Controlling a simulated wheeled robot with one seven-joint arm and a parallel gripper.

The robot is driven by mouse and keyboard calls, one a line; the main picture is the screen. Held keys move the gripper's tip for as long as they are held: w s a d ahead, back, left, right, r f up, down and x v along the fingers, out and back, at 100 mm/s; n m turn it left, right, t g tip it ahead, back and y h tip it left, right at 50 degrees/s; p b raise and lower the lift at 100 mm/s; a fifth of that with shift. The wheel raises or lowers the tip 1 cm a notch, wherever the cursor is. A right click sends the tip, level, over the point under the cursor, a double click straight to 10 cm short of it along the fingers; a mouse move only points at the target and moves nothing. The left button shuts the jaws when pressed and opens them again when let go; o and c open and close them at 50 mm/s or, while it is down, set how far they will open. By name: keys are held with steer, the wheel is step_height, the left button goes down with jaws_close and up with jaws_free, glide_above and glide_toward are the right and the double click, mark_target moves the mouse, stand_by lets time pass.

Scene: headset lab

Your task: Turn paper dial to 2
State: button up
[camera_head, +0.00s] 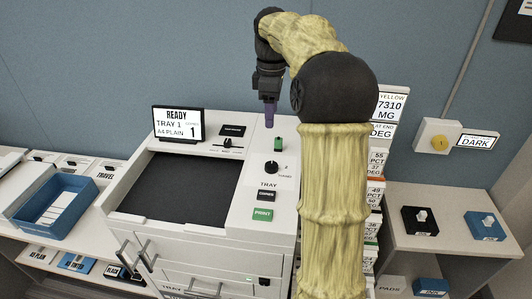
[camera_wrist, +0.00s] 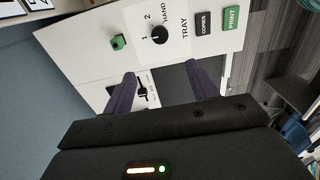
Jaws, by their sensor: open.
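The paper dial, a black round knob (camera_head: 271,167), sits on the white printer's right-hand panel above the word TRAY. In the wrist view the dial (camera_wrist: 159,33) has 1, 2 and HAND printed around it; its pointer is too small to read surely. The screen (camera_head: 178,124) shows READY, TRAY 1, A4 PLAIN and a 1. My gripper (camera_head: 269,116) is above the back of the panel, behind the dial and apart from it. In the wrist view my gripper (camera_wrist: 162,78) has its purple fingers spread and empty, with the dial beyond the fingertips.
A green knob (camera_head: 278,144) stands behind the dial. A black slider (camera_head: 228,143) is to the left. The COPIES button (camera_head: 266,195) and green PRINT button (camera_head: 263,214) lie in front. A blue tray (camera_head: 55,206) is on the left; labelled stacks stand right, partly behind my arm.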

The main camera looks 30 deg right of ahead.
mark_target(271, 165)
step_height(271, 165, down, 17)
steer(key=shift+s+d+f+p, duration=0.1)
steer(key=shift+s+p, duration=0.05)
steer(key=shift+p, duration=0.65)
stand_by(0.3)
steer(key=shift+c, duration=0.2)
steer(key=c, duration=0.9)
